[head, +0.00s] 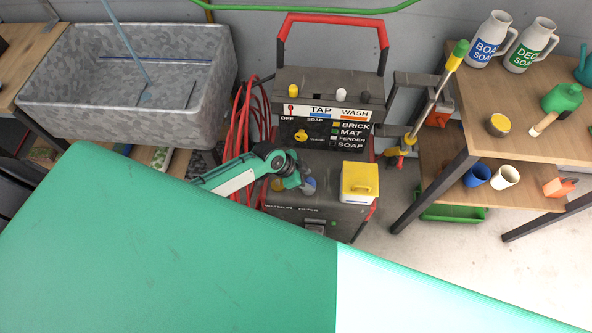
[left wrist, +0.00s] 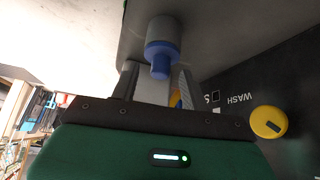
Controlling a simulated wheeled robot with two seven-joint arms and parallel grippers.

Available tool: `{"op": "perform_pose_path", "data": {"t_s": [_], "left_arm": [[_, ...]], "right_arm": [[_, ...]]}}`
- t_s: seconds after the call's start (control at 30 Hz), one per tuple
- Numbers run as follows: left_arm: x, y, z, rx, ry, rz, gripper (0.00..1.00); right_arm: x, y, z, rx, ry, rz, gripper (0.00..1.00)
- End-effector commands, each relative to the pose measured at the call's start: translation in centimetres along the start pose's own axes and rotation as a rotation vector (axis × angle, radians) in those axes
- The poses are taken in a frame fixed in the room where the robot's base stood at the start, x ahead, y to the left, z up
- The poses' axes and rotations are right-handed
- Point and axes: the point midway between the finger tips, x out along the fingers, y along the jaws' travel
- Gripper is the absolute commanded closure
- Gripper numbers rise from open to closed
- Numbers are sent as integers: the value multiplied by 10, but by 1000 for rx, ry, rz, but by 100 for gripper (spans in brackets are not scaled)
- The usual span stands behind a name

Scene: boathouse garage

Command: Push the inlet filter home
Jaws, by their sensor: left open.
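The inlet filter appears to be the small grey and blue cylinder (head: 309,186) on the lower front ledge of the washer machine (head: 322,84). In the left wrist view the cylinder (left wrist: 162,38) sticks out from a grey surface, its blue end toward my gripper. My left gripper (head: 297,181) is right beside it in the head view. In the left wrist view my open fingers (left wrist: 158,82) are near the blue end; I cannot tell whether they touch it. How deep the cylinder sits is not clear. My right gripper is not in view.
A yellow-lidded white box (head: 360,183) stands just right of the cylinder. A yellow knob (left wrist: 268,122) shows in the left wrist view. Red hose (head: 240,115) hangs left of the machine. A metal sink (head: 130,75) is left, a wooden shelf unit (head: 500,85) right.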

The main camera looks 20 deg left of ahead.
Motion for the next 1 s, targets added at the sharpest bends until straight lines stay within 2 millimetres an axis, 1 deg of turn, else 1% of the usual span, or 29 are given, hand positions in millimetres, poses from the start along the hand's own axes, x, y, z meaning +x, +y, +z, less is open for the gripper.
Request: {"op": "perform_pose_path", "data": {"t_s": [0.17,0.4,0.5,0.6,0.7,0.8,1.0], "left_arm": [[-28,-1,1,4,-1,-2,54],[-78,0,1,5,-2,-2,54],[-97,-1,1,4,-1,-2,54],[-112,-1,1,2,-2,-2,54],[-123,0,1,2,-1,-1,54],[-129,0,0,1,-1,0,54],[-132,0,0,0,-1,0,54]], "right_arm": [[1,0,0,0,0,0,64],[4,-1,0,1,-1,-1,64],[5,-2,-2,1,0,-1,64],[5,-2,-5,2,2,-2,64],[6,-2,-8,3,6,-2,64],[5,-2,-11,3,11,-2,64],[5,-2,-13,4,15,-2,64]]}}
